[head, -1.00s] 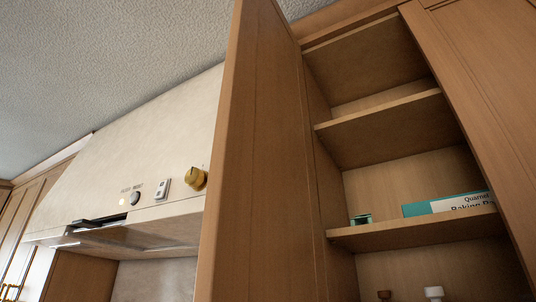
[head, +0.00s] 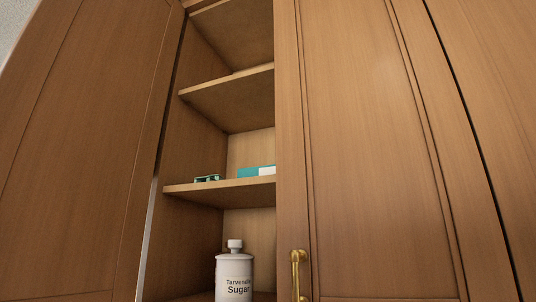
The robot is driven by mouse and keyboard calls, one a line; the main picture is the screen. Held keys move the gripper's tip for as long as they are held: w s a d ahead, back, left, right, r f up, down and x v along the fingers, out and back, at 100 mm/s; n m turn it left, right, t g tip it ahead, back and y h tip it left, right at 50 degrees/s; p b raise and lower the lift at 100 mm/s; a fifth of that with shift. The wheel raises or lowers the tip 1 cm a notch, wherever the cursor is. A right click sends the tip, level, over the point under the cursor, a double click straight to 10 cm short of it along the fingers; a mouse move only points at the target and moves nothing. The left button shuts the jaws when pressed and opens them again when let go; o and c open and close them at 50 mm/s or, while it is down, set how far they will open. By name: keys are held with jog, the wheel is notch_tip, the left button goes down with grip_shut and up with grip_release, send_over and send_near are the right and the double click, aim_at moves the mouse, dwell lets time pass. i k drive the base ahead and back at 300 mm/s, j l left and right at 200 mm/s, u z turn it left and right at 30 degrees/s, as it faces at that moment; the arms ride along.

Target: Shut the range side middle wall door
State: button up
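An open wooden wall door (head: 75,140) stands swung out at the left of an open wall cabinet (head: 198,140). I see its panelled face, with no handle on it in view. A second wooden door (head: 375,140) covers the cabinet's right part and has a brass handle (head: 297,275) near its lower left edge. I cannot tell for sure which door is the range side middle one. My gripper is not in view.
The shelves hold a small green item (head: 207,178), a teal and white box (head: 256,172) and a white sugar canister (head: 234,272). Another wooden panel (head: 495,90) is at the far right. A strip of ceiling (head: 14,28) shows at upper left.

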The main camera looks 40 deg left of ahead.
aim_at(85, 85)
jog(key=k+j+z, duration=0.2)
jog(key=j, duration=0.2)
jog(key=j+z, duration=0.2)
jog(key=j, duration=0.2)
jog(key=k+j+z, duration=0.2)
jog(key=j, duration=0.15)
jog(key=k+j+z, duration=0.2)
jog(key=j, duration=0.15)
jog(key=k+j, duration=0.25)
jog(key=j, duration=0.15)
jog(key=k+j, duration=0.25)
jog(key=j, duration=0.2)
jog(key=k+j, duration=0.25)
jog(key=j, duration=0.15)
jog(key=k+j, duration=0.25)
jog(key=j, duration=0.2)
jog(key=k+j, duration=0.25)
jog(key=j, duration=0.15)
jog(key=k+j, duration=0.25)
jog(key=j, duration=0.2)
jog(key=k+j, duration=0.25)
jog(key=j, duration=0.15)
jog(key=k+j, duration=0.25)
jog(key=j, duration=0.2)
